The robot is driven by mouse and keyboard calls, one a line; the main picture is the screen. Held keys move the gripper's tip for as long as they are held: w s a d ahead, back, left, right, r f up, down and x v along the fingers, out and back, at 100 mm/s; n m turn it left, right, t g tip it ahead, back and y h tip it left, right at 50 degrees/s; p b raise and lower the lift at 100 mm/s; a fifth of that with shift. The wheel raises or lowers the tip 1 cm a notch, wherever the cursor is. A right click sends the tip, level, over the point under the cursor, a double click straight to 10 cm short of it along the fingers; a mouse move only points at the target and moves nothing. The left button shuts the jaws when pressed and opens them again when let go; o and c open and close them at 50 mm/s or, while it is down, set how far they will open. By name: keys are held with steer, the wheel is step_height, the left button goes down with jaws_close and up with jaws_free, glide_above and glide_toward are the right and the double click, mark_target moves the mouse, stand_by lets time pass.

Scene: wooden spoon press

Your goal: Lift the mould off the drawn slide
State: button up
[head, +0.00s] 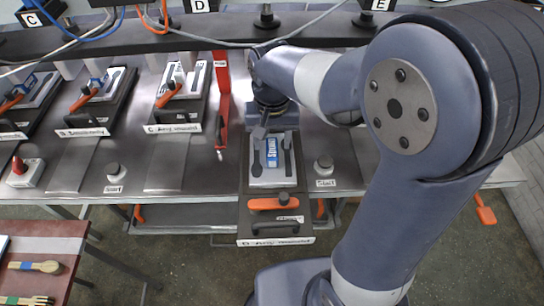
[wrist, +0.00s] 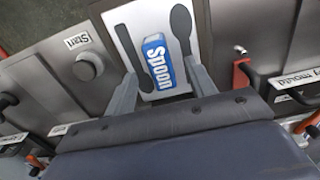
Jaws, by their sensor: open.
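The mould (head: 268,180) is a pale plate with dark spoon-shaped hollows and a blue block (head: 272,151) marked "Spoon" in its middle. It lies on the drawn slide (head: 247,229), which juts out from the bench's front edge. In the wrist view the mould plate (wrist: 150,20) lies ahead, with the blue block (wrist: 158,65) between my fingers. My gripper (wrist: 160,72) is open, one finger on each side of the block, with gaps visible. In the head view my gripper (head: 263,127) is at the far end of the mould. Its height above the plate is unclear.
Similar moulds (head: 185,80) sit in other stations to the left. Start buttons (head: 324,164) flank the slide. An orange handle (head: 275,203) is on the slide. A red upright bar (head: 222,105) stands close left. A side table (head: 50,230) with spoons is at lower left.

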mark_target(272, 147)
steer(key=f, duration=0.4)
steer(key=shift+w+f, duration=0.15)
steer(key=shift+w, duration=0.05)
steer(key=shift+c, duration=0.3)
jaws_close()
